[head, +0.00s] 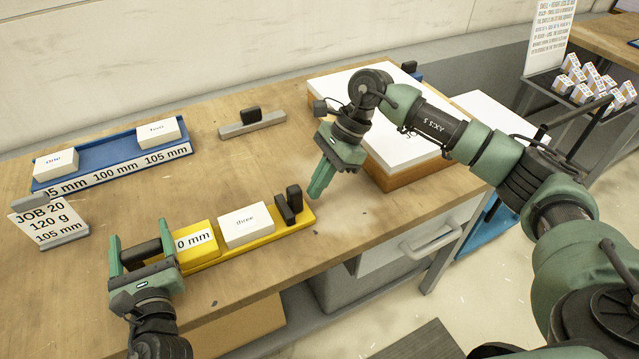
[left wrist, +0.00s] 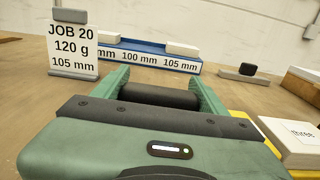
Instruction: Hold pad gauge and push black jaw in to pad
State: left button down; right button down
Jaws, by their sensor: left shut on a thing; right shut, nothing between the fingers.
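The yellow pad gauge (head: 207,262) lies along the front of the table, with a raised yellow block (head: 192,243) marked "0 mm" in the visible part. A white pad (head: 246,225) labelled "three" lies on it, right of that block. The black jaw (head: 285,211) stands near the gauge's right end; I cannot tell whether it touches the pad. My left gripper (head: 143,249) is shut on the gauge's black handle (left wrist: 158,96) at the left end. My right gripper (head: 317,190) is shut and empty, pointing down just right of the jaw, apparently apart from it.
A grey gauge (head: 252,124) with a black jaw lies at the back. A white stack (head: 400,150) is behind my right gripper. The table's front edge is near.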

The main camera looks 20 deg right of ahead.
aim_at(298, 187)
pick_arm(q)
jog(key=shift+d, duration=0.1)
pick_arm(e)
jog(key=shift+s+a, duration=0.15)
jog(key=shift+a, duration=1.25)
jog(key=shift+s+a, duration=0.1)
jog(key=shift+a, duration=1.3)
pick_arm(q)
jog(key=shift+d, duration=0.15)
pick_arm(e)
jog(key=shift+s+a, duration=0.15)
jog(key=shift+a, duration=0.25)
jog(key=shift+w+d+r, duration=0.2)
jog(key=shift+d+r, duration=0.15)
jog(key=shift+d, duration=0.4)
pick_arm(q)
jog(key=shift+a, duration=0.2)
pick_arm(e)
jog(key=shift+w+d+r, duration=0.1)
jog(key=shift+d+r, duration=0.25)
jog(key=shift+d, duration=0.45)
jog(key=shift+w+d+r, duration=0.1)
jog(key=shift+d+r, duration=0.2)
jog(key=shift+d, duration=0.5)
pick_arm(q)
jog(key=shift+c, duration=2.4)
grip_release()
jog(key=shift+r, duration=0.15)
jog(key=o, duration=0.4)
